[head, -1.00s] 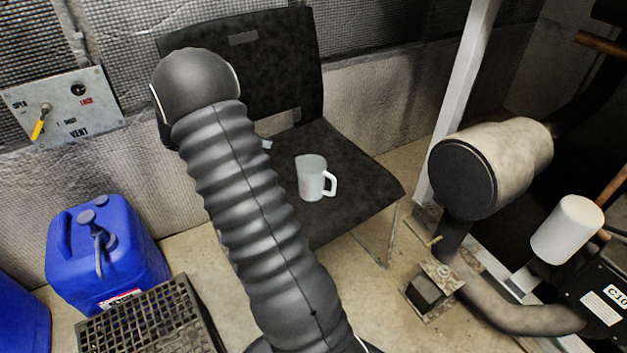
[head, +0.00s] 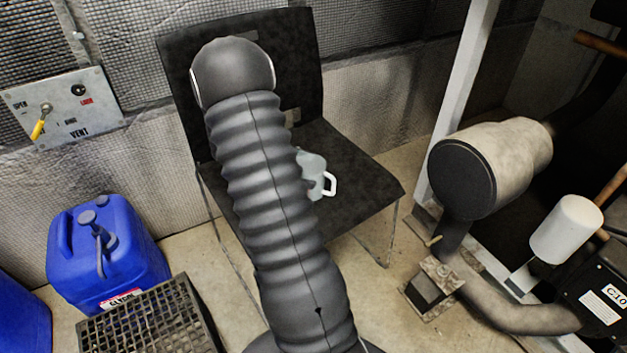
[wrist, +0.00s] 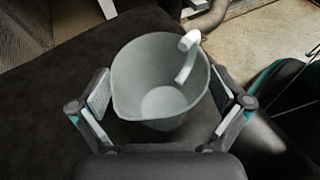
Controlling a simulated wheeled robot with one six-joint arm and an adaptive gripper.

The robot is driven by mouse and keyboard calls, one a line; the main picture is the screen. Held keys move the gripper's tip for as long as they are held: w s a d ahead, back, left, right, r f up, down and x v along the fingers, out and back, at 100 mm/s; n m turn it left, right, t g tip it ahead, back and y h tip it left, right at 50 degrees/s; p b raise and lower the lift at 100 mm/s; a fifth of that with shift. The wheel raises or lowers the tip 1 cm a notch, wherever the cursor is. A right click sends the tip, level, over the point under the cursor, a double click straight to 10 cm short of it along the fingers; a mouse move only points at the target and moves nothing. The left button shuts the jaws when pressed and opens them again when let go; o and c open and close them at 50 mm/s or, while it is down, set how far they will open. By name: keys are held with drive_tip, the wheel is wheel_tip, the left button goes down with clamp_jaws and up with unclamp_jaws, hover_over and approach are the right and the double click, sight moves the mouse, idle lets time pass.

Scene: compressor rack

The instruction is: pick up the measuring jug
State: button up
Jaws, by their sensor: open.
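The measuring jug (head: 313,172) is pale grey-green with a white handle, and it stands upright on the dark chair seat (head: 352,172). In the head view my arm hides its left part. In the wrist view I look down into the empty jug (wrist: 160,85), with its handle at the upper right. My gripper (wrist: 166,100) is open, with one finger on each side of the jug. The left finger looks very close to the wall; I cannot tell whether it touches. The gripper itself is hidden behind my arm in the head view.
The chair's backrest (head: 295,55) rises behind the seat against the padded wall. A blue canister (head: 105,255) and a black crate (head: 150,320) stand on the floor at left. Machinery with a lagged cylinder (head: 490,165) and a white post (head: 455,100) is at right.

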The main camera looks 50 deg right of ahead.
drive_tip(key=shift+s+d+f, duration=0.2)
drive_tip(key=shift+s+d, duration=0.05)
drive_tip(key=shift+d, duration=0.05)
drive_tip(key=c, duration=1.1)
